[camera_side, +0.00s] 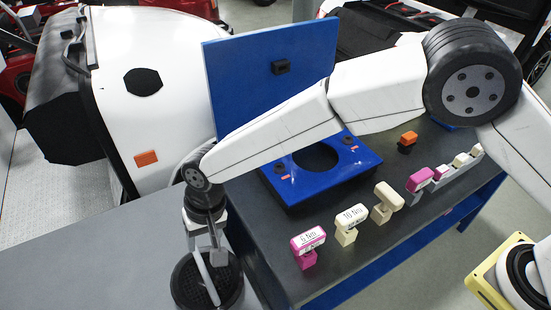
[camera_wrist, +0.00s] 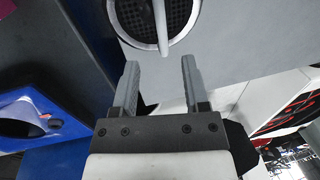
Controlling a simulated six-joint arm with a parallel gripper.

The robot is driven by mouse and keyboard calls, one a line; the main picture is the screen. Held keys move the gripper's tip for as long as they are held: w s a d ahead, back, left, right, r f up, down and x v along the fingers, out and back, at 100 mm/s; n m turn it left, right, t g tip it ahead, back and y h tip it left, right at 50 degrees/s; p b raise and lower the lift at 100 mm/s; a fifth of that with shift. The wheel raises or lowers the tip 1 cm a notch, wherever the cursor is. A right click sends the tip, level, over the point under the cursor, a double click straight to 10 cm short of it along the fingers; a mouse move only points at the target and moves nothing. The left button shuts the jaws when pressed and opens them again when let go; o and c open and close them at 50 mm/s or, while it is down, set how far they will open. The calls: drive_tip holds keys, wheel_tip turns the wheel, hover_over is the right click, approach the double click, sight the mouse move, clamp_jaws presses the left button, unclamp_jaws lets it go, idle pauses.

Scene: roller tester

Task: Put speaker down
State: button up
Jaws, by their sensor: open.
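The speaker (camera_side: 190,283) is a dark round unit with a mesh face and a pale bar-like handle across it. It rests at the near edge where the grey surface meets the dark table, at the lower left of the side view. In the wrist view the speaker (camera_wrist: 158,22) is at the top centre, with its handle pointing down between the fingers. My gripper (camera_side: 212,245) is right above the speaker and points down. In the wrist view my gripper (camera_wrist: 160,75) has its fingers apart, one on each side of the handle's end, with gaps visible.
A blue fixture (camera_side: 322,170) with a round hole and upright blue panel (camera_side: 262,80) stands behind. Pink and cream labelled blocks (camera_side: 308,240) line the dark table (camera_side: 345,275) on the right. A white machine (camera_side: 150,90) stands at left. The grey surface (camera_side: 90,250) is clear.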

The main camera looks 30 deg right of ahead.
drive_tip(key=w+d+r+t+h, duration=0.1)
drive_tip(key=d+r, duration=0.2)
drive_tip(key=d, duration=1)
drive_tip(key=w+d+r+t, duration=0.1)
drive_tip(key=d+r, duration=0.2)
drive_tip(key=d, duration=0.9)
drive_tip(key=s+d+h, duration=0.1)
drive_tip(key=s+d, duration=1.1)
drive_tip(key=d, duration=0.4)
drive_tip(key=shift+s+d+r+t, duration=0.3)
drive_tip(key=shift+r, duration=0.05)
